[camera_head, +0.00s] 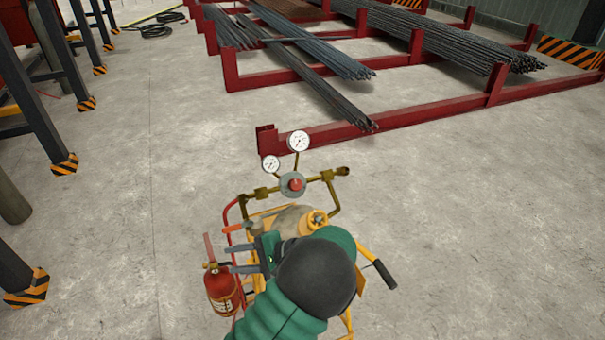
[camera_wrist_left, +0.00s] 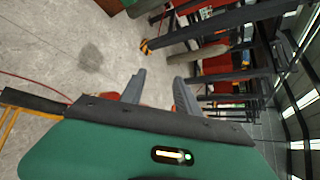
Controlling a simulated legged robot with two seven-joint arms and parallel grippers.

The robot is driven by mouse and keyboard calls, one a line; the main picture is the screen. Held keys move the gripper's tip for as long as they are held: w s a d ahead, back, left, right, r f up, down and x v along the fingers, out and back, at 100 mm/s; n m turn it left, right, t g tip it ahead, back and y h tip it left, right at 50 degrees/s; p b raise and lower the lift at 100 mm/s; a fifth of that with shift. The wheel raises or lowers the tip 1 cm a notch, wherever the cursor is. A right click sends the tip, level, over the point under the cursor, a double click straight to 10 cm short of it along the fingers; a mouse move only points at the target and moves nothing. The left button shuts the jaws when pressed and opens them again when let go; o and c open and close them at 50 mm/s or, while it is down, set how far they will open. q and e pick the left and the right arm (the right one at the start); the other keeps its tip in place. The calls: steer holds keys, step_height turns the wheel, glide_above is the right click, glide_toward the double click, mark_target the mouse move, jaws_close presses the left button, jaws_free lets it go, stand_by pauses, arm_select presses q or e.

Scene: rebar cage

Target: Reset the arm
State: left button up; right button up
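My left arm (camera_head: 312,280), green with a black joint, reaches up from the bottom of the head view and bends to the left. My left gripper (camera_head: 236,259) has its two grey fingers apart, with nothing visible between them. It is over the left side of a yellow cart, close above the red fire extinguisher (camera_head: 222,290); I cannot tell whether they touch. In the left wrist view the fingers (camera_wrist_left: 157,90) also stand apart. My right arm and gripper are not in view.
The cart carries pressure gauges (camera_head: 299,141), a yellow cylinder (camera_head: 311,222) and a black-gripped handle (camera_head: 384,273). A red rack (camera_head: 400,117) with steel bars (camera_head: 440,50) lies beyond. Dark posts with striped feet (camera_head: 65,164) stand at left. The floor at right is clear.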

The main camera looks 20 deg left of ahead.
arm_select(q)
steer(key=s+d+f+n+t+h+b, duration=0.2)
steer(key=s+d+f+h+b, duration=0.3)
steer(key=d+f+b, duration=0.4)
steer(key=s+d+f+n+t+h+b, duration=0.2)
steer(key=s+d+f+t+h+b, duration=0.1)
steer(key=s+d+f+h+b, duration=0.2)
steer(key=shift+s+d+f+t+h+b, duration=0.15)
steer(key=shift+d+f+t+h+b, duration=0.15)
steer(key=shift+d+f+h+b, duration=1.65)
step_height(320, 180, down, 2)
steer(key=shift+y, duration=0.65)
